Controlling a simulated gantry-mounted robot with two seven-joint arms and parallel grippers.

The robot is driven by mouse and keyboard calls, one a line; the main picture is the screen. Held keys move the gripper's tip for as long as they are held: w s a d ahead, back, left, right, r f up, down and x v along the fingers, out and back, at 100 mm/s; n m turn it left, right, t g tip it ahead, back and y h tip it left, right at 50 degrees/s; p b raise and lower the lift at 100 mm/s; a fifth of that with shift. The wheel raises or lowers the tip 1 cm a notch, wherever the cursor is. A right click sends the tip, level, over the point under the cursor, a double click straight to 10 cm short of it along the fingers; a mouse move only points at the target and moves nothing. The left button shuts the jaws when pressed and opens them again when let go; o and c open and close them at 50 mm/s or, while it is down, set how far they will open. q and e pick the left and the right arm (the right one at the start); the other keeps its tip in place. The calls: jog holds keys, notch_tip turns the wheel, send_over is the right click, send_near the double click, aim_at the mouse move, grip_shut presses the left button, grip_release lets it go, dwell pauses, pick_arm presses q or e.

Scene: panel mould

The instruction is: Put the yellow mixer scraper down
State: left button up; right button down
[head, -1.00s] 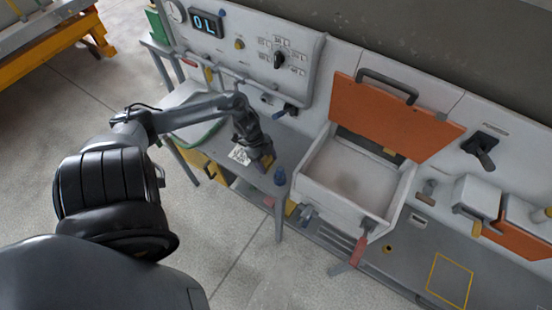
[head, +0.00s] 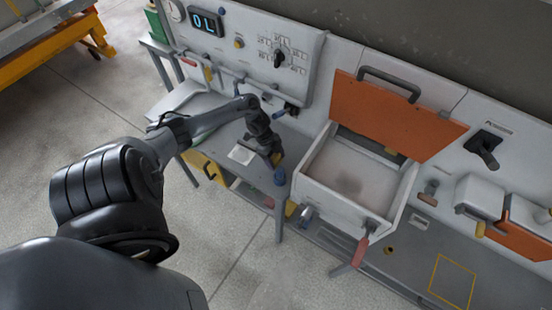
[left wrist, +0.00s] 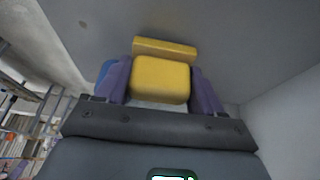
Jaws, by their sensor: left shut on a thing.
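The yellow mixer scraper (left wrist: 160,78) sits between the purple fingers of my left gripper (left wrist: 160,85) in the left wrist view. The fingers are shut on its yellow block, and a second yellow part shows just beyond it. In the head view my left gripper (head: 275,157) is low over the right end of the small grey table, and only a little yellow shows at its tip. I cannot tell whether the scraper touches the table top. My right gripper is in neither view.
A white sheet (head: 241,155) lies on the table left of my gripper. The control panel (head: 250,50) rises behind.

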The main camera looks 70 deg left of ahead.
pick_arm(q)
jog(key=shift+w+a+f, duration=0.1)
jog(key=shift+w+f, duration=0.1)
jog(key=shift+a, duration=0.1)
jog(key=shift+f, duration=0.2)
jog(key=o, duration=1.1)
jog(key=shift+r, duration=0.15)
jog(key=shift+r, duration=0.15)
jog(key=v, duration=0.5)
jog(key=shift+s+a+f, duration=0.2)
jog(key=shift+s+a, duration=0.1)
jog(key=shift+a, duration=0.1)
jog(key=s+a, duration=0.1)
jog(key=a, duration=0.1)
jog(key=s+a+b, duration=0.1)
jog(key=s+a, duration=0.1)
jog(key=a, duration=0.1)
jog(key=s+a+b, duration=0.1)
jog(key=s+a, duration=0.1)
jog(key=a, duration=0.1)
jog(key=shift+s+a+b, duration=0.4)
jog(key=shift+s+a, duration=0.1)
jog(key=shift+a, duration=0.15)
